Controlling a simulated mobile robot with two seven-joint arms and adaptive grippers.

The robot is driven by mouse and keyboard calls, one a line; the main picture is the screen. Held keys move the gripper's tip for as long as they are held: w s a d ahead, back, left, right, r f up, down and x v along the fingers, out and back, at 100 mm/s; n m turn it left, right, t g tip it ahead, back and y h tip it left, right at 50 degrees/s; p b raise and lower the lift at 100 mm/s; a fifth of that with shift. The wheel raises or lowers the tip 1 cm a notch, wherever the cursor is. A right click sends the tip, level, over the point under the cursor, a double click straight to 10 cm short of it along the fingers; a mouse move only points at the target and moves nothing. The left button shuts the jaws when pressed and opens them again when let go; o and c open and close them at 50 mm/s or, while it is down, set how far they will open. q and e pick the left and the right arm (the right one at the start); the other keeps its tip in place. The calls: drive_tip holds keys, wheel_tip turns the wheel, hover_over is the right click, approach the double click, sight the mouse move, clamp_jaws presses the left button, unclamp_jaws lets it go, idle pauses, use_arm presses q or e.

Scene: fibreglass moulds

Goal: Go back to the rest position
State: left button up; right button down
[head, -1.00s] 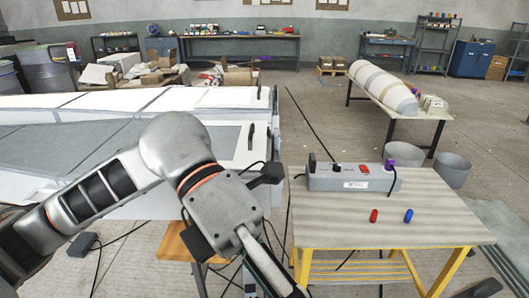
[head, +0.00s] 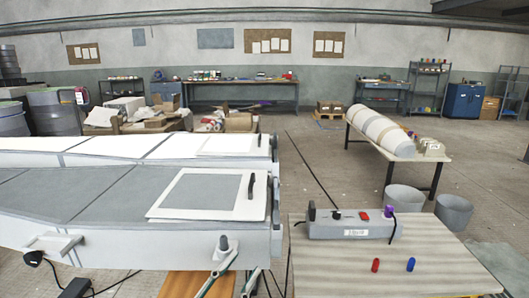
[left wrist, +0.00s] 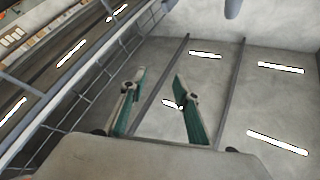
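My left gripper (head: 245,264) shows only in part at the bottom edge of the head view, in front of the near mould's edge. Its fingers point up. In the left wrist view the two fingers with green pads (left wrist: 158,98) stand apart with nothing between them. Behind them are the ceiling beams and lamps. The rest of my left arm is out of the head view. My right gripper is in neither view.
A long white and grey mould (head: 100,215) fills the left. A striped table (head: 440,265) at the lower right bears a grey socket box (head: 350,228), a red plug (head: 376,265) and a blue plug (head: 410,264). Two bins (head: 405,198) stand behind it.

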use_arm(q)
drive_tip(key=s+a+f+n+g+y, duration=0.1)
drive_tip(key=s+a+f+n+y, duration=0.15)
drive_tip(key=f, duration=0.45)
drive_tip(key=s+a+f+n+g+y, duration=0.1)
drive_tip(key=a+f+n+y, duration=0.15)
drive_tip(key=f, duration=0.55)
drive_tip(key=s+a+f+n+g+y, duration=0.1)
drive_tip(key=a+f+n+y, duration=0.1)
drive_tip(key=a+f+y, duration=0.35)
drive_tip(key=s+a+f+n+g, duration=0.1)
drive_tip(key=s+a+f+g, duration=0.1)
drive_tip(key=s+f, duration=0.4)
drive_tip(key=s+a+f+g+y, duration=0.1)
drive_tip(key=s+a+f+g, duration=0.1)
drive_tip(key=s+f, duration=0.5)
wheel_tip(320, 180, down, 3)
drive_tip(key=shift+s+a+f+n+g+p, duration=0.15)
drive_tip(key=shift+a+n+g+p, duration=0.1)
drive_tip(key=shift+n+g+p, duration=0.15)
